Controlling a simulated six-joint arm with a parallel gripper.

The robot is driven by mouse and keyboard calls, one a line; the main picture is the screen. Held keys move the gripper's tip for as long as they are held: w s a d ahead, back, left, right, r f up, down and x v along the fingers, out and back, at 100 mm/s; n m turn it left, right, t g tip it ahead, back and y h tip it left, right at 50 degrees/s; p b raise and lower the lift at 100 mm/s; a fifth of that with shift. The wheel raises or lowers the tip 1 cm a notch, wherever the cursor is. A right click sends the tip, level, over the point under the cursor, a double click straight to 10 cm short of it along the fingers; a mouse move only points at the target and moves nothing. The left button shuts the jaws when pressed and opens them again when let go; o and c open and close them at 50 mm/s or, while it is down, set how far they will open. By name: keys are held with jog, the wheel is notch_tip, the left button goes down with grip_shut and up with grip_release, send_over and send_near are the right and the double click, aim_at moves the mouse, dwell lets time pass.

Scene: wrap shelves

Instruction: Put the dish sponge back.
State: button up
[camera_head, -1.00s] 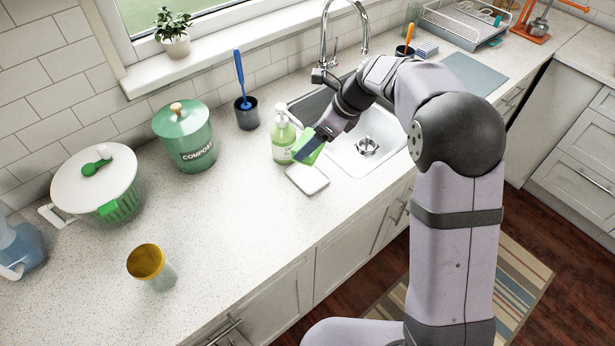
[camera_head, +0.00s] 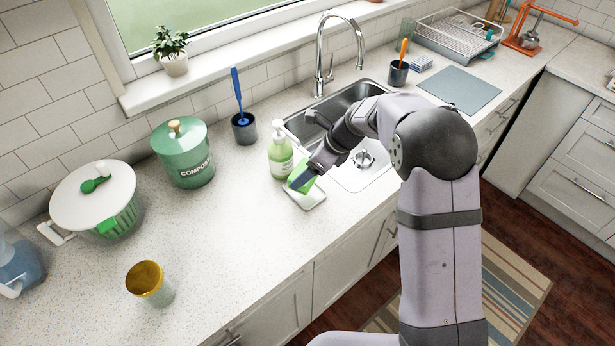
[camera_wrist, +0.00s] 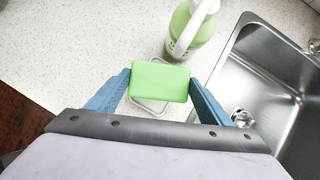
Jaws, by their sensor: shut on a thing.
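The green dish sponge (camera_wrist: 159,82) is between the two blue fingers of my gripper (camera_wrist: 160,88) in the wrist view. In the head view the sponge (camera_head: 303,181) shows partly behind my gripper (camera_head: 302,178). My gripper is shut on it. A small white tray (camera_head: 311,200) lies on the counter just under the sponge. In the wrist view the tray's rim (camera_wrist: 150,106) shows below and around the sponge. I cannot tell whether the sponge touches the tray.
A green soap bottle (camera_head: 280,158) stands close beside the tray. The sink (camera_head: 372,179) is to the right. A brush holder (camera_head: 244,128), compost bin (camera_head: 187,164) and white-lidded bin (camera_head: 94,196) stand to the left. The front left counter is clear around a yellow-topped cup (camera_head: 150,285).

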jog(key=shift+f+p, duration=0.35)
jog(key=shift+f, duration=1.5)
jog(key=shift+f, duration=0.25)
jog(key=o, duration=1)
jog(key=shift+r, duration=0.1)
jog(key=shift+r, duration=0.25)
jog(key=b+v, duration=0.2)
jog(key=v, duration=1)
